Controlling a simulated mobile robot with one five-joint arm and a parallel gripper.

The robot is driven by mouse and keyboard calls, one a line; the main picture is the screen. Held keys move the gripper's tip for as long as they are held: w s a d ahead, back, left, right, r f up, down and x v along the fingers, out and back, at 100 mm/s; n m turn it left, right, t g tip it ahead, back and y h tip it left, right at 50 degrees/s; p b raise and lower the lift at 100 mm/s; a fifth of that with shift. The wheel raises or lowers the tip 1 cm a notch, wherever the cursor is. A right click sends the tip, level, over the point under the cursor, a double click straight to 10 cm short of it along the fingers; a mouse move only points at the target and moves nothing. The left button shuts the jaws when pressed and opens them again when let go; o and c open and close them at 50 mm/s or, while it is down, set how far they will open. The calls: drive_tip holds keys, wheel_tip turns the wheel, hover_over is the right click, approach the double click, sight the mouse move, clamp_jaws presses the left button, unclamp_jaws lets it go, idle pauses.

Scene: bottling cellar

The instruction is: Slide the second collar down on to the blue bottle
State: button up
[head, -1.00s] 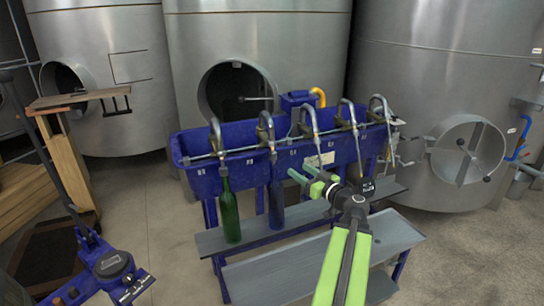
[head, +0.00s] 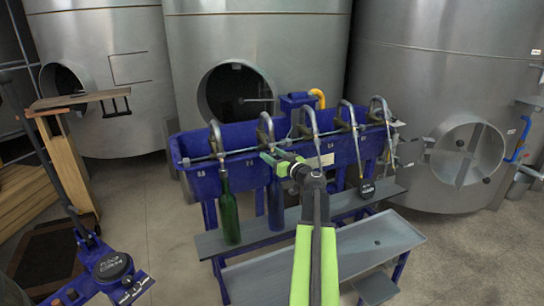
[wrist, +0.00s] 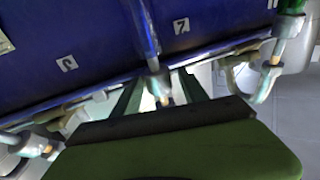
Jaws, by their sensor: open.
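The blue bottle (head: 276,205) stands upright on the grey shelf under the second spout (head: 266,128) from the left. In the wrist view, its neck (wrist: 145,30) comes from the top towards a grey metal collar (wrist: 154,82). My gripper (head: 274,154) is open at the height of the second collar. In the wrist view, the fingers of my gripper (wrist: 160,97) lie on either side of that collar, with gaps. I cannot tell whether the collar touches the bottle. In the head view the gripper partly hides it.
A green bottle (head: 229,212) stands to the left under the first spout. The blue trough (head: 205,180) runs behind the spouts. Other spouts (head: 310,122) hang close on the right. The grey shelf (head: 335,208) is mostly clear right of the bottles.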

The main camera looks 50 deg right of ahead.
drive_tip(key=c, duration=0.8)
drive_tip(key=shift+o, duration=0.2)
drive_tip(key=shift+s+a+f+b, duration=0.1)
drive_tip(key=shift+s+f+b, duration=0.1)
drive_tip(key=shift+f+b, duration=0.95)
drive_tip(key=shift+r, duration=0.15)
drive_tip(key=o, duration=0.8)
drive_tip(key=shift+c, duration=0.2)
drive_tip(key=s+a, duration=0.3)
drive_tip(key=s, duration=1.4)
